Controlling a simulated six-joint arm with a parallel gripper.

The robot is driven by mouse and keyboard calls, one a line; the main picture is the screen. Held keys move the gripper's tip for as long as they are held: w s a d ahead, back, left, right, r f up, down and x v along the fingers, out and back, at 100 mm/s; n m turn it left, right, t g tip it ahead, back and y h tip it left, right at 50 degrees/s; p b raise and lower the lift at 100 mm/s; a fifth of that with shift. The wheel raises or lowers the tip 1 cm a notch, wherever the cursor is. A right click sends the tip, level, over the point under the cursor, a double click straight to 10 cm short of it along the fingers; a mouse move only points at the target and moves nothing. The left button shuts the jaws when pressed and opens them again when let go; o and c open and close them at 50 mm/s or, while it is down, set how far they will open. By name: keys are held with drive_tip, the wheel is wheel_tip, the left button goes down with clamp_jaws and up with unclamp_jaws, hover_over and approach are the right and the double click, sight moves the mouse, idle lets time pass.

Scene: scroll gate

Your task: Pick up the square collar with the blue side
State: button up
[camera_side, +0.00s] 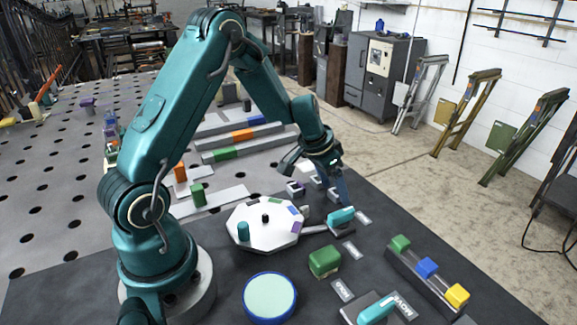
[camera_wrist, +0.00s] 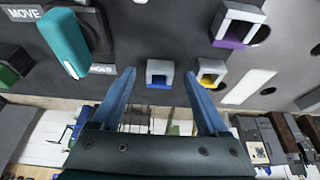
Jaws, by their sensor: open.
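The square collar with the blue side (camera_wrist: 159,70) is a small grey hollow block with a blue lower face in the wrist view. My gripper (camera_wrist: 160,75) is open, and in that view its two blue fingers lie left and right of this collar. I cannot tell whether the fingertips are level with it or above it. A collar with a yellow side (camera_wrist: 211,72) sits just right of the right fingertip. A collar with a purple side (camera_wrist: 237,27) is farther to the upper right. In the side view my gripper (camera_side: 335,192) points down among the small collars and partly hides them.
A teal handle (camera_wrist: 63,42) stands left of the fingers beside a MOVE label (camera_wrist: 25,14). The side view shows a pale octagonal plate (camera_side: 262,222), a green block (camera_side: 324,261), a round light-green disc (camera_side: 269,297) and a rail with coloured blocks (camera_side: 428,268).

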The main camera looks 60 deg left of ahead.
drive_tip(key=shift+w+f, duration=0.1)
drive_tip(key=shift+f, duration=0.1)
clamp_jaws()
drive_tip(key=shift+r, duration=0.1)
